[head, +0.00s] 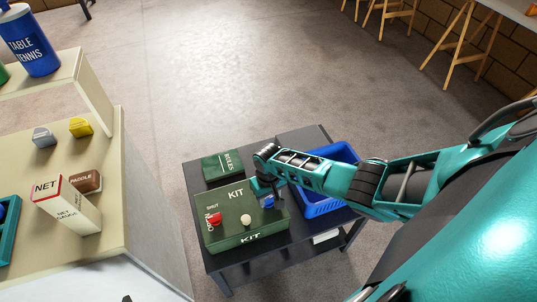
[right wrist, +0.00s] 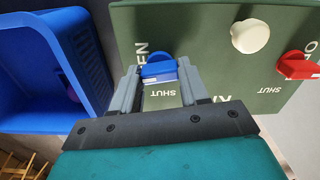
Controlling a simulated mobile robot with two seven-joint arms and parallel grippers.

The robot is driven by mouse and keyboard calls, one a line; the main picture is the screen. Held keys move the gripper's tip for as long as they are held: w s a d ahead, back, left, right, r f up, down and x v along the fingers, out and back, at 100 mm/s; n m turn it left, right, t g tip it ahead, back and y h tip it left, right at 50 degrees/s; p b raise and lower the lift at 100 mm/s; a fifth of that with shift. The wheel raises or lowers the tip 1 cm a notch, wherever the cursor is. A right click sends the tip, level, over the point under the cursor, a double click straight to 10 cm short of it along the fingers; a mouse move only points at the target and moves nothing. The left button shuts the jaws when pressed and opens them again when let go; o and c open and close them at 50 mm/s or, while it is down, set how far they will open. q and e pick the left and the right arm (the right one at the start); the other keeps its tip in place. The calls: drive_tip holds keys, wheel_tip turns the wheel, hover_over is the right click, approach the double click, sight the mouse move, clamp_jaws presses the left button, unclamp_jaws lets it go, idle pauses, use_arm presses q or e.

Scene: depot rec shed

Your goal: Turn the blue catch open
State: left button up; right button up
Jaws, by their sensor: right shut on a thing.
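The green kit box (head: 240,235) lies on a dark low table, with a red catch (head: 215,218), a cream catch (head: 246,219) and a blue catch (head: 267,202) on its lid. In the right wrist view, the blue catch (right wrist: 158,68) sits between the fingers of my right gripper (right wrist: 158,82), which is shut on it. A partly hidden OPEN label is beside the left finger, and SHUT reads upside down just below the catch. The red catch (right wrist: 299,66) and cream catch (right wrist: 250,36) are to the right there. My left gripper is not in view.
A blue basket (head: 325,202) stands on the dark table (head: 218,272) right of the box, close to my right arm. A green rules box (head: 222,167) is behind the kit. A cream counter (head: 105,220) with net and paddle boxes is at the left.

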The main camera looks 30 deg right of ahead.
sight(268, 198)
drive_tip(key=shift+m+p, duration=0.3)
drive_tip(key=shift+m, duration=0.5)
drive_tip(key=o, duration=1.1)
drive_tip(key=shift+c, duration=0.2)
drive_tip(key=shift+r, duration=0.1)
wheel_tip(268, 198, up, 6)
drive_tip(key=p, duration=0.3)
drive_tip(key=shift+f, duration=0.2)
wheel_tip(268, 198, up, 7)
